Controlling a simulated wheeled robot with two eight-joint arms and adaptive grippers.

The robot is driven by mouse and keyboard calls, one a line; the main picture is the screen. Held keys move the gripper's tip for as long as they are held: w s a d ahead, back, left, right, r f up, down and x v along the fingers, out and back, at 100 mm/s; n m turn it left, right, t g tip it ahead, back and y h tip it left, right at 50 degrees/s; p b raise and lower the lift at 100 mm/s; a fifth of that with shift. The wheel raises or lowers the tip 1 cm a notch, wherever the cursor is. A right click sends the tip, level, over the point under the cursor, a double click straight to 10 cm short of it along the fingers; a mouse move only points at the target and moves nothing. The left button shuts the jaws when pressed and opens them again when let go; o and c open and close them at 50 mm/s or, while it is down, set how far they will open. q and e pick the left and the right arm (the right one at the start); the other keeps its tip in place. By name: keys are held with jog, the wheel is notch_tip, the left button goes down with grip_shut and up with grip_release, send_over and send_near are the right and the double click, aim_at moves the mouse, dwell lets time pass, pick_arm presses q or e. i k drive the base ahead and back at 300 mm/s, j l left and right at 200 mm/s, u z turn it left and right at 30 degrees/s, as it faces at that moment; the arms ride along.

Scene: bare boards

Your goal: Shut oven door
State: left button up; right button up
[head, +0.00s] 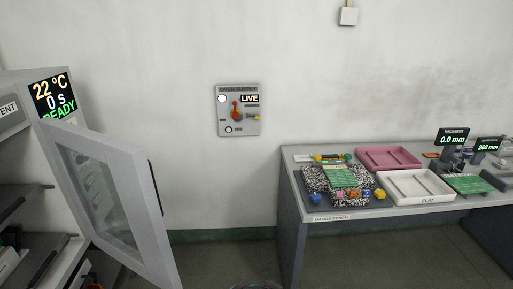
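The oven (20,95) stands at the left edge, grey, with a display (54,95) reading 22 °C, 0 s, READY. Its grey-framed door (150,225) with a glass window (98,195) is swung open, standing out from the front toward the lower middle of the picture. A dark part, perhaps the handle, shows behind the door's right edge. Shelves (25,190) inside the oven are exposed to the left of the door.
A wall switch panel (238,110) marked LIVE hangs at the centre. A grey bench (292,205) on the right holds a pink tray (388,158), a white tray (415,187), green boards and small coloured parts. Bare floor (225,258) lies between door and bench.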

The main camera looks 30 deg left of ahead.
aim_at(133, 174)
jog(key=i+l+u, duration=0.1)
jog(key=i, duration=0.4)
jog(key=i+l, duration=0.3)
jog(key=i, duration=0.2)
jog(key=i+u, duration=0.15)
jog(key=u, duration=0.35)
jog(key=i+l+u, duration=0.1)
jog(key=u, duration=0.35)
jog(key=i+l+u, duration=0.1)
jog(key=l+u, duration=0.15)
jog(key=u, duration=0.25)
jog(key=i+l+u, duration=0.1)
jog(key=u, duration=0.35)
jog(key=l+u, duration=0.4)
jog(key=i+l+u, duration=0.1)
jog(key=u, duration=0.35)
jog(key=l+u, duration=0.25)
jog(key=u, duration=0.15)
jog(key=l+u, duration=0.25)
jog(key=u, duration=0.2)
jog(key=k+j+z, duration=0.1)
jog(key=z, duration=0.3)
jog(key=k+j+z, duration=0.15)
jog(key=j+z, duration=0.2)
jog(key=k+j+z, duration=0.1)
jog(key=z, duration=0.3)
